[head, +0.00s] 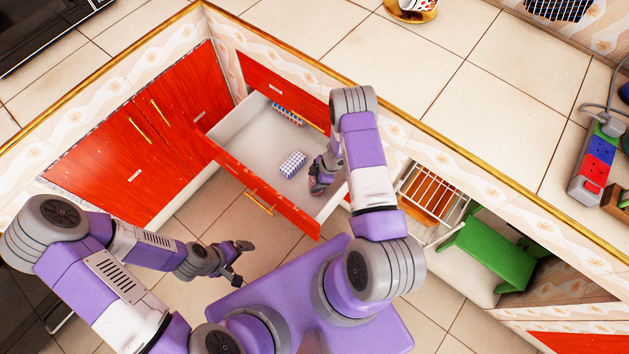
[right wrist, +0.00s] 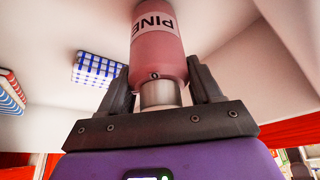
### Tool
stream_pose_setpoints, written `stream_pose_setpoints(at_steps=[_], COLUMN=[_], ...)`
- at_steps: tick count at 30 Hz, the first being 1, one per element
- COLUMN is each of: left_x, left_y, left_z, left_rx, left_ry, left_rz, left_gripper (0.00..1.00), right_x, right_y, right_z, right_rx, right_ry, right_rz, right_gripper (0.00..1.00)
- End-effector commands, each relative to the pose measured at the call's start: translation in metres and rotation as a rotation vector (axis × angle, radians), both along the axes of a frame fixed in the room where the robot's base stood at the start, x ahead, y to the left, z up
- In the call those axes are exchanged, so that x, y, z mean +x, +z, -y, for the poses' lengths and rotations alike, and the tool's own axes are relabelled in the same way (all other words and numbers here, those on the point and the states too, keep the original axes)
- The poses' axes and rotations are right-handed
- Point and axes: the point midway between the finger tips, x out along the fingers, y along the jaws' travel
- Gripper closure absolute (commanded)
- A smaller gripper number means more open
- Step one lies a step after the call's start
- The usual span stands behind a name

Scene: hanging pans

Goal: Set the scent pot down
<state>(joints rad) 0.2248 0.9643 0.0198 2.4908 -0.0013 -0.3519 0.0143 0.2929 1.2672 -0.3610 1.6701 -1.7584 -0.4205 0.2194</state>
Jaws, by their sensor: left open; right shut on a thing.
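The scent pot (right wrist: 158,45) is pink with a white label reading PINE and a pale metallic neck. In the right wrist view it is between the fingers of my right gripper (right wrist: 163,82), which is shut on it. In the head view my right gripper (head: 321,175) is at the right end of the open red-fronted drawer (head: 240,130); the pot is hard to make out there. I cannot tell whether the pot touches the drawer floor. My left gripper (head: 238,263) is open and empty, outside the drawer over the floor.
A blue-and-white checked box (head: 293,165) lies in the drawer, and also shows in the right wrist view (right wrist: 98,70). A striped item (head: 287,113) lies near the drawer's back. The drawer's left part is clear.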

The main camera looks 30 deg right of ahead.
Motion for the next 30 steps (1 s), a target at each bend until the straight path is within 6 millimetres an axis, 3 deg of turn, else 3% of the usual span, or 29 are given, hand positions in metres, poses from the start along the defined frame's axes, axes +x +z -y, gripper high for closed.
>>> stream_pose_setpoints(at_steps=[12, 13, 17, 26, 30], left_x=[0.0, 0.0, 0.0, 0.0, 0.0], left_y=[-0.006, -0.005, -0.005, -0.004, 0.002], left_z=[0.0, 0.0, 0.0, 0.0, 0.0], left_rx=[0.0, 0.0, 0.0, 0.0, 0.0], left_ry=[0.0, 0.0, 0.0, 0.0, 0.0], left_rz=[0.0, 0.0, 0.0, 0.0, 0.0], left_gripper=[0.07, 0.07, 0.07, 0.07, 0.07], right_x=[0.001, 0.001, 0.001, 0.001, 0.0], right_y=[-0.009, -0.008, -0.007, -0.006, 0.004], right_z=[0.0, 0.0, 0.0, 0.0, 0.002], right_rx=[0.0, -0.001, -0.001, -0.001, -0.001], right_ry=[0.001, 0.001, 0.001, 0.001, 0.0], right_rz=[0.002, 0.001, 0.001, 0.001, 0.003], right_gripper=[0.71, 0.32, 0.12, 0.1, 0.1])
